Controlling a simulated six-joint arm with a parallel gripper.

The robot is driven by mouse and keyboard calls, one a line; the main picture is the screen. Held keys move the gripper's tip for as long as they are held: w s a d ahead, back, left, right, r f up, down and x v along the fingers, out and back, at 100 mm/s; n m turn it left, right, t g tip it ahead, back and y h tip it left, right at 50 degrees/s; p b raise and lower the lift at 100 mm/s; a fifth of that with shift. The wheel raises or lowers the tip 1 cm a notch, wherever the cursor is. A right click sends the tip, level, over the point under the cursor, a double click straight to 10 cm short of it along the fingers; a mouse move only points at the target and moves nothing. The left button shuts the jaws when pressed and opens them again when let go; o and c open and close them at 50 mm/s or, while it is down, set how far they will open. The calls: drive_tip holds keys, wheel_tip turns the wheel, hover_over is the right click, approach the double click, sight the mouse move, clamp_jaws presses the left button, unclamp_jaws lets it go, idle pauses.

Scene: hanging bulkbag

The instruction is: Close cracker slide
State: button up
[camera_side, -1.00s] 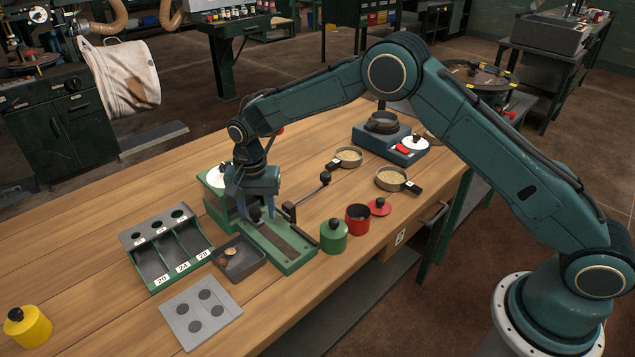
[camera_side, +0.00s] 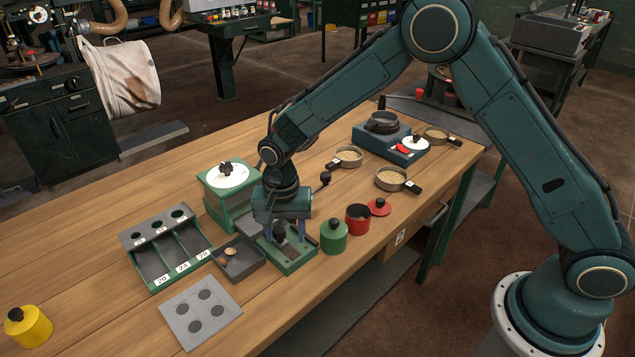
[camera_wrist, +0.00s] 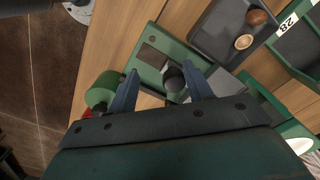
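The cracker is a green stand with a round white top (camera_side: 228,176) and a long green bed (camera_side: 298,263) that reaches toward the front table edge. A grey slide (camera_side: 250,224) with a black knob (camera_side: 279,231) lies in the bed. The knob also shows in the wrist view (camera_wrist: 174,80), with a dark opening in the bed beyond it. My gripper (camera_side: 289,232) is low over the bed. Its blue fingers (camera_wrist: 161,92) are apart, with the knob between them, nearer the right finger in the wrist view. I cannot tell whether that finger touches it.
A dark tray (camera_side: 252,262) with brown nut pieces (camera_wrist: 249,30) is beside the bed. A labelled green sorter (camera_side: 146,270) and grey four-hole plate (camera_side: 201,310) stand left. A green jar (camera_side: 334,236) and red jar (camera_side: 358,218) stand close right. A black-knobbed lever (camera_side: 325,179) rises behind.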

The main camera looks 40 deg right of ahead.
wheel_tip(320, 180, up, 14)
drive_tip(key=s+d+r+n+t, duration=0.2)
drive_tip(key=s+d+r+n, duration=0.1)
drive_tip(key=s+d+r, duration=0.4)
drive_tip(key=shift+s+d+r, duration=0.3)
drive_tip(key=shift+s+r, duration=0.45)
drive_tip(key=shift+r, duration=0.5)
drive_tip(key=shift+c, duration=0.5)
drive_tip(key=shift+f, duration=0.15)
drive_tip(key=c, duration=0.7)
drive_tip(key=shift+a+f+n, duration=0.15)
drive_tip(key=shift+f+n, duration=0.15)
drive_tip(key=shift+n, duration=0.1)
clamp_jaws()
drive_tip(key=s+a+f+n+t+y, duration=0.1)
drive_tip(key=s+a+f+n+t, duration=0.1)
drive_tip(key=f+n, duration=0.5)
drive_tip(key=s+a+f+n+t+y, duration=0.2)
drive_tip(key=a+f+n, duration=0.2)
drive_tip(key=f+n, duration=0.3)
drive_tip(key=n, duration=0.5)
drive_tip(key=shift+f+t, duration=0.35)
drive_tip(key=shift+t, duration=0.05)
